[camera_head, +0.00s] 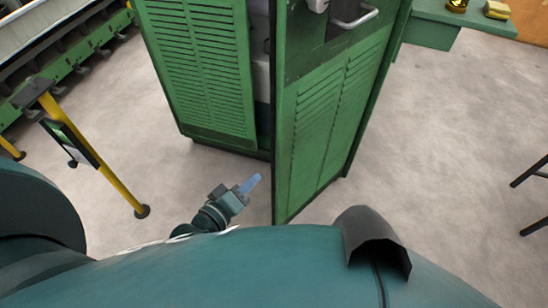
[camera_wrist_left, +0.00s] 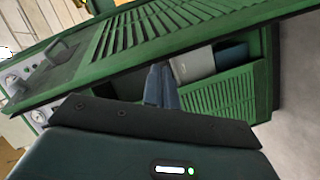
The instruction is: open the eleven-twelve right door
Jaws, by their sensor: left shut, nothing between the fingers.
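The green right door (camera_head: 325,115) with louvres and a metal handle (camera_head: 355,18) stands ajar on the green cabinet, its free edge out toward me. A gap between it and the louvred left panel (camera_head: 205,65) shows pale contents inside. My left gripper (camera_head: 254,182) is shut and empty, low in front of the gap, left of the door's edge. In the left wrist view the door (camera_wrist_left: 140,45) slants across the top and the shut fingers (camera_wrist_left: 161,84) point at the opening. I cannot tell whether they touch the door. My right gripper is out of view.
A yellow post (camera_head: 118,185) with a dark panel stands on the floor at left. A green bench (camera_head: 460,15) is at the back right, and dark stool legs (camera_head: 532,172) are at the right edge. Pale floor right of the door is clear.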

